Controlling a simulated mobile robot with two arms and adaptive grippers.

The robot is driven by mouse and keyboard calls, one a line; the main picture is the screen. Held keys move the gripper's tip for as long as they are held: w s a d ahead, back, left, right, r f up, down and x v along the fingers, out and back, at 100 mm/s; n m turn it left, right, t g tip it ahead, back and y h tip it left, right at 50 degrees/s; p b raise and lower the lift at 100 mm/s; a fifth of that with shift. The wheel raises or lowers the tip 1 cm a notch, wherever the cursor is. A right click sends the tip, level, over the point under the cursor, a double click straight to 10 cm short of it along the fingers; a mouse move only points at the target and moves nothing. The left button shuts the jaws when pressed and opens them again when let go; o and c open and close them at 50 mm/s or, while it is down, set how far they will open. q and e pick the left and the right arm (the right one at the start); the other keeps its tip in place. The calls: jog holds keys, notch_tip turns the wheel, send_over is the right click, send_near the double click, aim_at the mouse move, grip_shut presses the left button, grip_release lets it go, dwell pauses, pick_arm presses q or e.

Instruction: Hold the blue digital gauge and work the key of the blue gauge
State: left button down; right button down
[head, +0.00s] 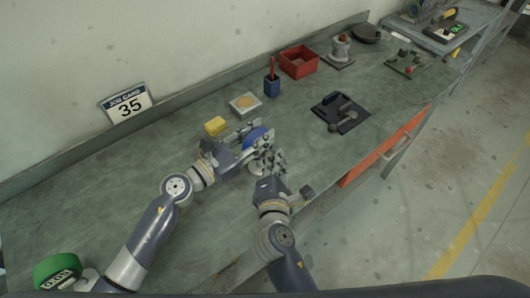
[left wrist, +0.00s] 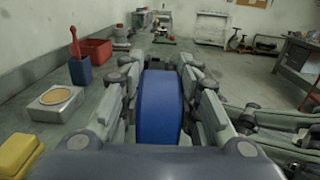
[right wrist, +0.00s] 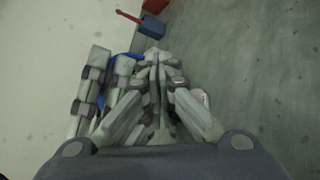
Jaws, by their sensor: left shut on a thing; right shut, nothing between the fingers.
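The blue gauge (head: 257,136) is above the bench, between the fingers of my left gripper (head: 254,141). In the left wrist view its blue rounded body (left wrist: 160,105) fills the space between the fingers of my left gripper (left wrist: 163,80), which is shut on it. My right gripper (head: 268,162) is shut and empty, close in front of the gauge. In the right wrist view the fingers of my right gripper (right wrist: 155,60) meet, and a sliver of the blue gauge (right wrist: 107,112) shows behind the left fingers. The gauge's face and key are hidden from view.
A yellow block (head: 216,126) and a box with a round tan top (head: 245,104) stand behind the grippers. A blue holder (head: 271,86), a red bin (head: 299,62) and a dark plate with a fitting (head: 340,113) are further right.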

jog(key=shift+s+d, duration=0.35)
jog(key=shift+s, duration=0.1)
jog(key=shift+s+d, duration=1.65)
jog(key=shift+s, duration=0.25)
pick_arm(q)
jog(key=c, duration=1.1)
grip_release()
